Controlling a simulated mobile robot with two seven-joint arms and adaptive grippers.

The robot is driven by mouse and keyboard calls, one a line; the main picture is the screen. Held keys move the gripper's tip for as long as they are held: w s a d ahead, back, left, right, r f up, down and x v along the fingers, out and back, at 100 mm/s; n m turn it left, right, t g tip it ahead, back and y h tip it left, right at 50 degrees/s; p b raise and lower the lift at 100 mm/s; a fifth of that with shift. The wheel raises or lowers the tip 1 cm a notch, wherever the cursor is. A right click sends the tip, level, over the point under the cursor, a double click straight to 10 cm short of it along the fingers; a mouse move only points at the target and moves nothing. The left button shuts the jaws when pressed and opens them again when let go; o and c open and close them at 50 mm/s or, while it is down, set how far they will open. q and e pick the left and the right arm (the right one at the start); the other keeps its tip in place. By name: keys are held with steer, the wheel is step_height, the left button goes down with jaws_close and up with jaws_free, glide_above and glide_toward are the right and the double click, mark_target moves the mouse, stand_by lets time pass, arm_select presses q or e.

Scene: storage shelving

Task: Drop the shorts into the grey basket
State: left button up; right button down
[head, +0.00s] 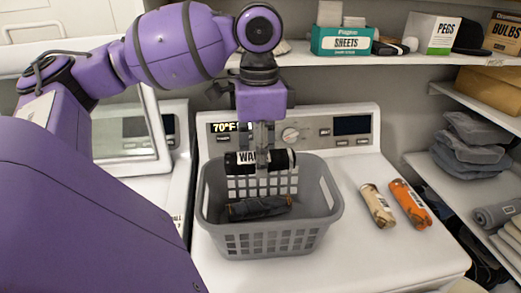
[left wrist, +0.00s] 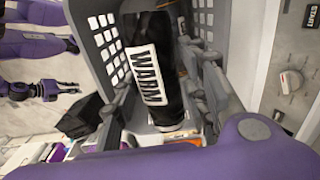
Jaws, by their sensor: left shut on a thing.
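A black roll with a white "WARM" label (head: 283,160) hangs over the grey basket (head: 275,240), level with its back rim. My left gripper (head: 262,153) points down and is shut on this roll. In the left wrist view the black roll (left wrist: 172,85) sits between the two fingers, with the basket (left wrist: 103,38) around and behind it. I cannot tell whether the roll is the shorts. A dark grey cloth bundle (head: 262,206) lies inside the basket, below the roll.
The basket stands on a white machine top (head: 355,250) in front of its control panel (head: 340,127). A beige roll (head: 377,205) and an orange roll (head: 410,204) lie to its right. A shelf with a SHEETS box (head: 342,41) is above. Folded grey clothes (head: 470,150) are on the right shelf.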

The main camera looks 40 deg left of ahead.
arm_select(q)
steer(key=o, duration=1.3)
steer(key=shift+o, duration=0.2)
step_height(320, 180, up, 12)
